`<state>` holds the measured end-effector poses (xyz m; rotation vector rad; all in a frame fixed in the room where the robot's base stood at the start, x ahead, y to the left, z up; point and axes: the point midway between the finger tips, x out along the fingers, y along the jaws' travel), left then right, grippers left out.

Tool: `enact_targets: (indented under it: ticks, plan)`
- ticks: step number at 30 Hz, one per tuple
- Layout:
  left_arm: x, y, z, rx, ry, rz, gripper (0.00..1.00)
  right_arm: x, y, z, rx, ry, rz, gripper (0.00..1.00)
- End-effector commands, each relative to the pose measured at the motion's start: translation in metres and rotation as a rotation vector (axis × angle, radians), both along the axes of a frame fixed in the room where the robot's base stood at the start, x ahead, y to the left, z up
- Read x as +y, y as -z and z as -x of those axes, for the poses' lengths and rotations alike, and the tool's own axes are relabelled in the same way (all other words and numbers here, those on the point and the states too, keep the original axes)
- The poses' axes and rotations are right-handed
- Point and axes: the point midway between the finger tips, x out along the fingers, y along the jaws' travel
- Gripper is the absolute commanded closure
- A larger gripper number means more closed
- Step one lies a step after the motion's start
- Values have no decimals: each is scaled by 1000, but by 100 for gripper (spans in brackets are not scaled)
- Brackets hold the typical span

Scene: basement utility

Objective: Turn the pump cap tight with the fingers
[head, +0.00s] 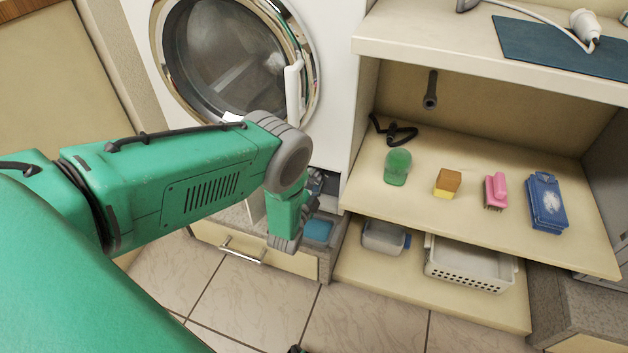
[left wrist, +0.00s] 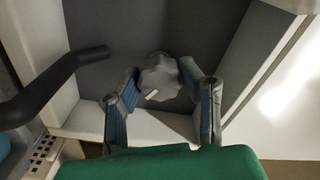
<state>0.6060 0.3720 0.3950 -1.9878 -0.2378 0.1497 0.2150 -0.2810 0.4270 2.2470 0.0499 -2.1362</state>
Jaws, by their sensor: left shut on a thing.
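The pump cap (left wrist: 160,78) is a grey, lobed knob with a pale mark on it. In the left wrist view it sits against a dark grey panel inside a light-walled recess. My left gripper (left wrist: 158,68) has its two blue-padded fingers on either side of the cap and is shut on it. In the head view my left gripper (head: 315,188) is at the lower right of the washer (head: 335,110), partly hidden by my green arm. The cap is hidden in the head view.
A dark hose (left wrist: 62,80) crosses the left of the recess. A white basket (head: 468,265) stands below. The tiled floor is clear.

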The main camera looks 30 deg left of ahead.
Motion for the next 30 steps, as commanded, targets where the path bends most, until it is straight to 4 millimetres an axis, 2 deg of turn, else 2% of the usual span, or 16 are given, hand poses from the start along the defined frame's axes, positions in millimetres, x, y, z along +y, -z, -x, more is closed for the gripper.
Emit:
enact_targets:
  ticks: [1,12,13,14,15,25,30]
  plan:
    - [-2,6,5,17,1,-1,95,0,0,0,0,0,0,54]
    - [-2,7,5,20,1,-2,95,0,0,0,0,0,0,54]
    - [-2,7,5,20,1,-2,63,0,0,0,0,0,0,54]
    - [-2,7,5,19,2,-3,53,0,0,0,0,0,0,54]
    - [-2,7,5,18,1,-2,46,0,0,0,0,0,0,54]
    - [-1,3,4,8,1,-4,46,0,0,1,-2,0,0,54]
    - [-6,3,22,9,1,-3,46,0,0,1,-3,0,0,54]
